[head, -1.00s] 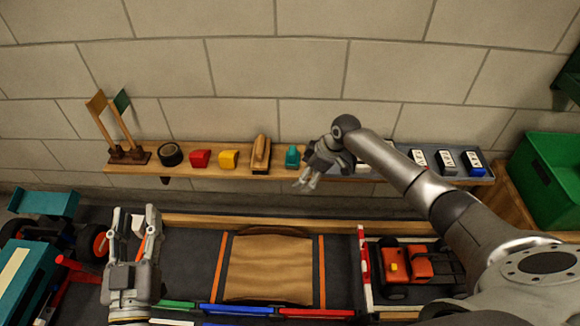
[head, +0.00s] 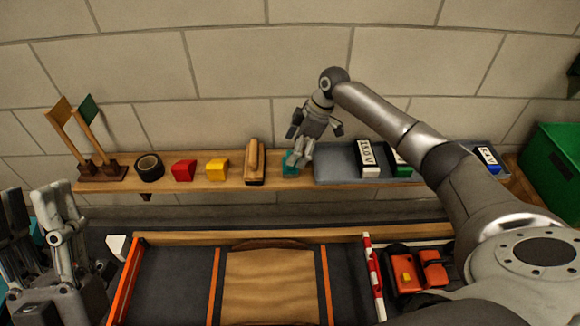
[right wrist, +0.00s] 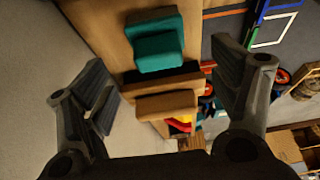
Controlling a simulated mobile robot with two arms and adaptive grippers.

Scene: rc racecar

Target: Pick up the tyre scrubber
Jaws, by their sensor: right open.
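A wooden-topped block with a dark base, which looks like the tyre scrubber (head: 255,160), stands on the wall shelf. It also shows in the right wrist view (right wrist: 167,104), with its wooden top and dark underside. A teal block (right wrist: 157,45) sits beside it. My right gripper (head: 312,150) is open and empty above the shelf, in front of the teal block and right of the scrubber. In the right wrist view the scrubber and teal block appear between its spread fingers. My left gripper (head: 55,205) is low at the left, its fingers pointing up, open and empty.
The shelf (head: 220,182) also holds small flags (head: 85,140), a tape roll (head: 150,167), a red block (head: 184,171), a yellow block (head: 217,169) and a grey tray (head: 335,165) with battery-like blocks. A green bin (head: 555,165) stands at the right.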

